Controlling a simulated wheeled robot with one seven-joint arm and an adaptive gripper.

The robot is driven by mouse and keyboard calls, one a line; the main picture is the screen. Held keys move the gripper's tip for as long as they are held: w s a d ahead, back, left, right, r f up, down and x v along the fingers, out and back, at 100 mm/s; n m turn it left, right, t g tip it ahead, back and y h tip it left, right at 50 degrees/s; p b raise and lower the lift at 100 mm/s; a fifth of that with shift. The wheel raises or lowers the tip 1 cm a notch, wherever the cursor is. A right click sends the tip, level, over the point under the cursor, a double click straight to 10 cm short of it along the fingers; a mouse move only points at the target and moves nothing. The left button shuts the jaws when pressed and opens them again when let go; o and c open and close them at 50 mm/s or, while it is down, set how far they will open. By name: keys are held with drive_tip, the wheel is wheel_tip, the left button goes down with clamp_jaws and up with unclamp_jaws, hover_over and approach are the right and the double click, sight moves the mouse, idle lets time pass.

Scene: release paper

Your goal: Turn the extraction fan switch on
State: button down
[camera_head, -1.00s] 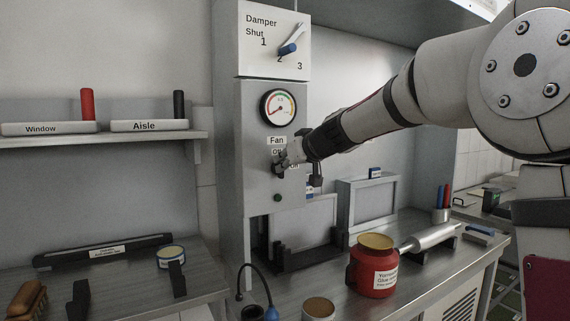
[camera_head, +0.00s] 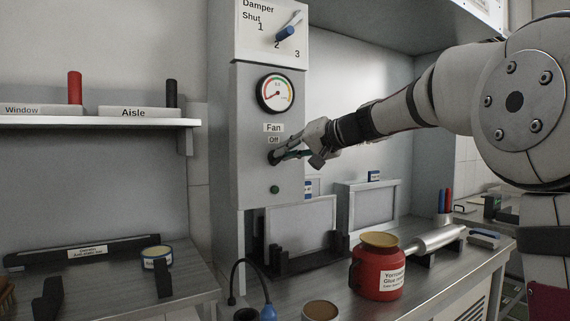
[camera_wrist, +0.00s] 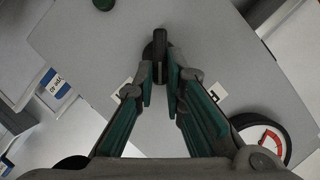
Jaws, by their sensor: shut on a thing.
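The fan switch, a dark knob (camera_wrist: 160,42), is on the grey panel (camera_head: 252,100) under the "Fan" label (camera_head: 273,128) and an "Off" label (camera_head: 274,140). My gripper (camera_head: 276,156) reaches in from the right at the knob. In the wrist view my gripper (camera_wrist: 160,75) has its two teal-padded fingers closed in on the knob, one on each side. The fingers partly hide the knob and the labels around it. The green lamp (camera_head: 275,189) below the switch looks dark.
A round gauge (camera_head: 276,93) and the damper dial (camera_head: 288,30) are above the switch. Below, a red glue pot (camera_head: 378,270), a rolling pin (camera_head: 437,240) and a black rack (camera_head: 300,258) stand on the worktop. A shelf (camera_head: 90,122) is at the left.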

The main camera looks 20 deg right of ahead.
drive_tip(key=m+y+b, duration=0.1)
drive_tip(key=m+b, duration=0.1)
drive_tip(key=f+m+t+y+b, duration=0.1)
drive_tip(key=m+b, duration=0.1)
drive_tip(key=m+y+b, duration=0.1)
drive_tip(key=m+b, duration=0.1)
drive_tip(key=m, duration=0.1)
drive_tip(key=shift+w+d+f+t+b, duration=0.1)
drive_tip(key=shift+d+f+t+b, duration=0.2)
drive_tip(key=shift+d+f+b, duration=0.05)
drive_tip(key=shift+m, duration=0.4)
drive_tip(key=c, duration=1.7)
unclamp_jaws()
drive_tip(key=shift+o, duration=0.2)
drive_tip(key=v, duration=1.2)
drive_tip(key=shift+f, duration=0.15)
